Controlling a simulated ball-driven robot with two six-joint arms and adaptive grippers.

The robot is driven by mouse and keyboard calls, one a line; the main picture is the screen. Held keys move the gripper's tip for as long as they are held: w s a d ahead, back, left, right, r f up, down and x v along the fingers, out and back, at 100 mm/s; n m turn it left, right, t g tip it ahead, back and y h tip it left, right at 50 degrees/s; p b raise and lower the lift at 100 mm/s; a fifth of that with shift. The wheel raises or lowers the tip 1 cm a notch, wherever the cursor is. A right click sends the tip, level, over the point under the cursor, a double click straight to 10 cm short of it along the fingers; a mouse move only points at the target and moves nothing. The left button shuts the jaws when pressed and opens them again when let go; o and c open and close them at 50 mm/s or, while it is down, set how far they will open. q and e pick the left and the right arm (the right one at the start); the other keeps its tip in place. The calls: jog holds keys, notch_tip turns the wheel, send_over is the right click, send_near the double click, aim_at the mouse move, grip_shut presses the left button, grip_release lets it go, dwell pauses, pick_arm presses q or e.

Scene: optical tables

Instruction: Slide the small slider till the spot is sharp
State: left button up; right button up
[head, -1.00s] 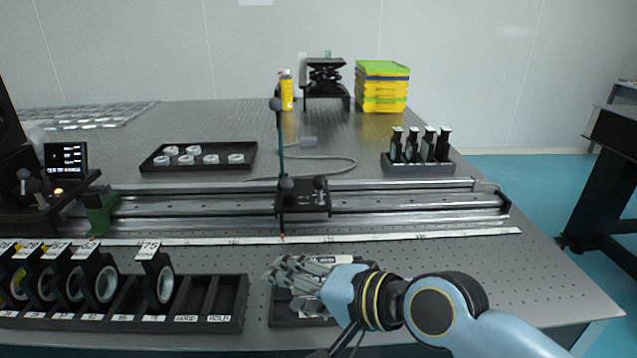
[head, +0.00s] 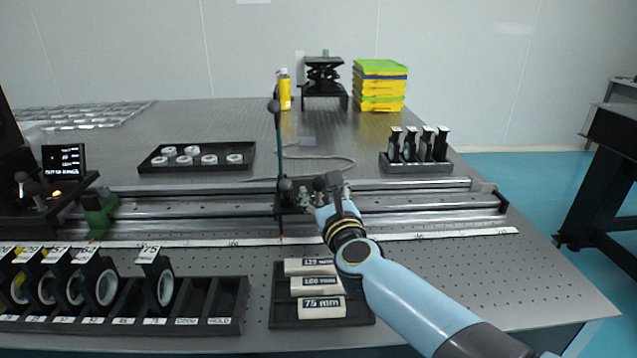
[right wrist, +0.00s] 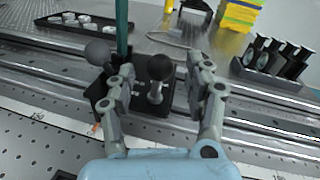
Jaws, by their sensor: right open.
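The small slider is a black carriage (head: 284,204) on the metal rail (head: 400,204). It carries a tall, thin teal upright (head: 280,150) and ball-headed knobs. My right gripper (head: 325,190) is at the carriage's right side. In the right wrist view my open gripper (right wrist: 162,70) has its fingers on either side of a dark ball knob (right wrist: 160,66), with gaps visible. A second, greyer ball (right wrist: 97,51) is left of the left finger. The spot cannot be made out. A small display (head: 64,160) at the left shows tiny unreadable text. My left gripper is not in view.
A white scale (head: 430,237) runs along the rail's front. A green holder (head: 98,214) stands on the rail at left. The rail right of my gripper is clear.

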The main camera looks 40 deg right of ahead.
jog(key=shift+x, duration=1.5)
grip_shut()
